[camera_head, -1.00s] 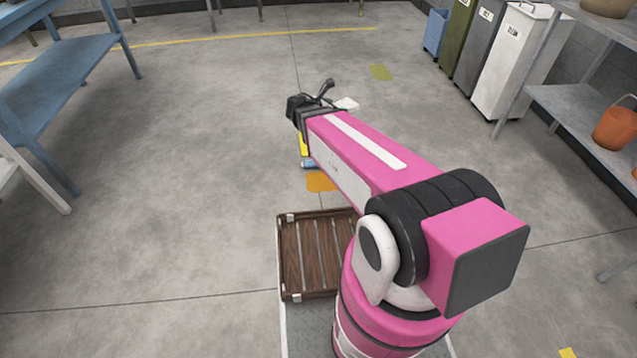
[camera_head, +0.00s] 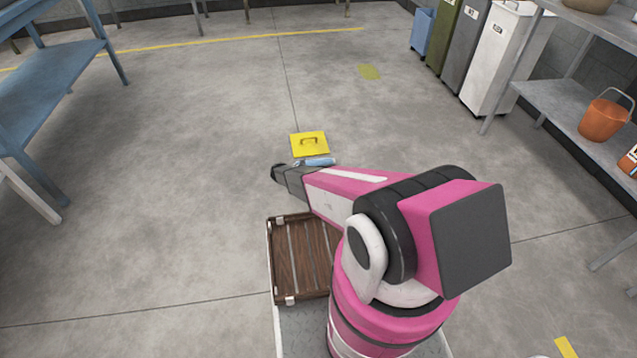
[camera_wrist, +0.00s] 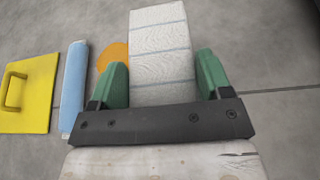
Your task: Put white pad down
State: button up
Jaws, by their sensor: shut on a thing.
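The white pad (camera_wrist: 161,30) is a pale, long block with faint grey cross lines. It shows in the wrist view between the two green fingers of my gripper (camera_wrist: 160,62). The gripper is shut on it, with the pad's far end reaching out past the fingertips. Grey floor lies behind the pad; I cannot tell whether the pad touches it.
A yellow plate with a handle (camera_head: 309,144) lies on the floor beside a blue roll (camera_head: 317,162). An orange patch (camera_wrist: 108,54) is partly hidden by the pad and finger. A brown slatted crate (camera_head: 271,258) sits near my base. Floor farther out is open.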

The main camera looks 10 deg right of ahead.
notch_tip(320, 180, down, 2)
jog(key=shift+w+f, duration=0.1)
jog(key=w+d+f, duration=0.1)
jog(key=w+f, duration=0.1)
jog(key=w, duration=0.1)
jog(key=w+d+f, duration=0.1)
jog(key=w+f, duration=0.1)
jog(key=w, duration=0.2)
jog(key=w+d+f, duration=0.1)
jog(key=w+f, duration=0.1)
jog(key=w, duration=0.2)
jog(key=shift+f, duration=2.35)
jog(key=shift+f, duration=0.15)
jog(key=o, duration=0.9)
